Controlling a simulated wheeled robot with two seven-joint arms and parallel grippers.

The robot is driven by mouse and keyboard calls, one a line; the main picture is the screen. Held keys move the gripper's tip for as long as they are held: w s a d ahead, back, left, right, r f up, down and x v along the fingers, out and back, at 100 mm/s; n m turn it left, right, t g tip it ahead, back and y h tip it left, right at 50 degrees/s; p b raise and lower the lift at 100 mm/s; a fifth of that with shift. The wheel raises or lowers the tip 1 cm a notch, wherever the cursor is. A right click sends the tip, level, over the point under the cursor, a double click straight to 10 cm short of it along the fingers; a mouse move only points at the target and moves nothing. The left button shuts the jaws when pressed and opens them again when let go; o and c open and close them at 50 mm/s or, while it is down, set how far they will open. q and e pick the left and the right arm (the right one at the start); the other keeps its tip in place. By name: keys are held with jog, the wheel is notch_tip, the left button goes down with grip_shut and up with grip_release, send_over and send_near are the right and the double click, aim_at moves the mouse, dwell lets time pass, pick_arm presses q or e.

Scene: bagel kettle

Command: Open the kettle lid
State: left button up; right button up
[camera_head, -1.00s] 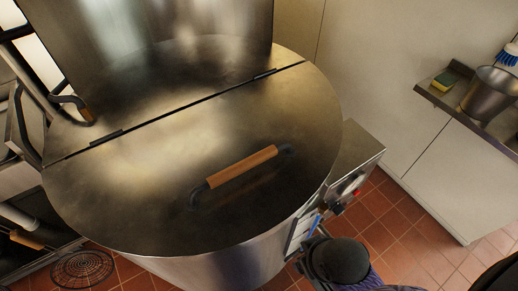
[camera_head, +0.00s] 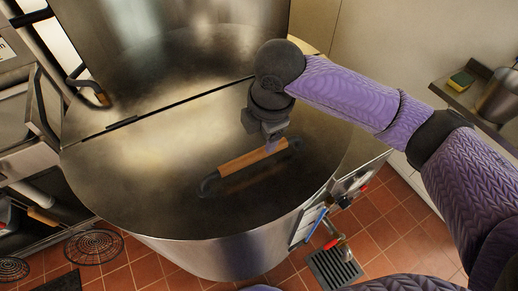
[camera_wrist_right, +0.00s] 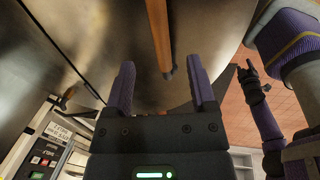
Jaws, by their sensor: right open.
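The big steel kettle (camera_head: 225,257) has a round lid (camera_head: 130,175) lying flat and shut, with a hinge line across it. A wooden handle (camera_head: 252,159) on dark mounts is fixed to the lid's front half; it also shows in the right wrist view (camera_wrist_right: 160,35). My right gripper (camera_head: 273,144) is open above the handle's right part, pointing down. In the right wrist view, its fingers (camera_wrist_right: 161,75) are spread and empty, with the handle ahead, between their lines. My left arm's dark end (camera_wrist_right: 250,82) shows small in the right wrist view; its jaws are unclear.
A control box (camera_head: 357,183) sits on the kettle's right side. A steel shelf (camera_head: 457,98) with a sponge and a pot is at the right. An upright steel panel (camera_head: 170,20) stands behind the lid. A floor drain (camera_head: 333,268) lies in the red tiles.

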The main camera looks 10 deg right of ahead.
aim_at(259, 152)
jog(key=f+b, duration=0.1)
jog(key=f, duration=0.2)
jog(key=w+f+b, duration=0.1)
jog(key=f, duration=0.2)
jog(key=w+f+b, duration=0.1)
jog(key=f, duration=0.2)
jog(key=shift+a, duration=0.15)
jog(key=shift+f, duration=0.2)
jog(key=c, duration=0.7)
grip_shut()
